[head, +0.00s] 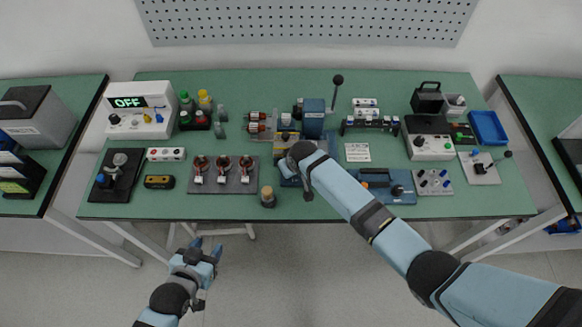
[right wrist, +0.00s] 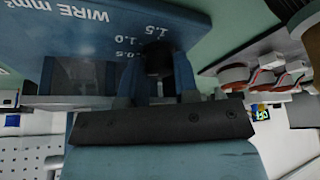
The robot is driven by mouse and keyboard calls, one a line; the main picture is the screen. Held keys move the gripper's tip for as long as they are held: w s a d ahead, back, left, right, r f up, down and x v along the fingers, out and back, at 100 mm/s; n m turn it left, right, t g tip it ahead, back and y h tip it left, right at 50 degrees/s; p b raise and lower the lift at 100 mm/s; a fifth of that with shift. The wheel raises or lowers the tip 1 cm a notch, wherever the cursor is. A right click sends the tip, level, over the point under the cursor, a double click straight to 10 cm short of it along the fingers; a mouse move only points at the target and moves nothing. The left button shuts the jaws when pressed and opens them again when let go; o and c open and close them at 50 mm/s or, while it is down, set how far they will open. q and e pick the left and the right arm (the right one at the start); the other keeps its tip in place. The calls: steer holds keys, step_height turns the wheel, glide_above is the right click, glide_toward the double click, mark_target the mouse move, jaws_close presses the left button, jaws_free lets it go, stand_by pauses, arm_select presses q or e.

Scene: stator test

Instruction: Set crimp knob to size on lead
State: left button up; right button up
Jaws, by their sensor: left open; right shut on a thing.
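In the right wrist view, a blue panel (right wrist: 70,30) is printed "WIRE mm²" with 1.5, 1.0 and 0.5. A dark crimp knob (right wrist: 157,60) sits beside those numbers, between the fingers of my right gripper (right wrist: 157,88), which is shut on it. I cannot tell which number the knob points to. My left gripper (head: 207,246) is open and empty, in front of the table.
The green table (head: 340,205) is crowded. A small brown-topped jar (head: 267,197) stands near the front edge. A blue tray (head: 488,127) is at right.

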steer(key=o, duration=0.9)
arm_select(q)
steer(key=shift+s, duration=0.1)
steer(key=shift+s+f, duration=0.15)
steer(key=shift+s, duration=0.05)
arm_select(e)
steer(key=shift+w+r, duration=0.1)
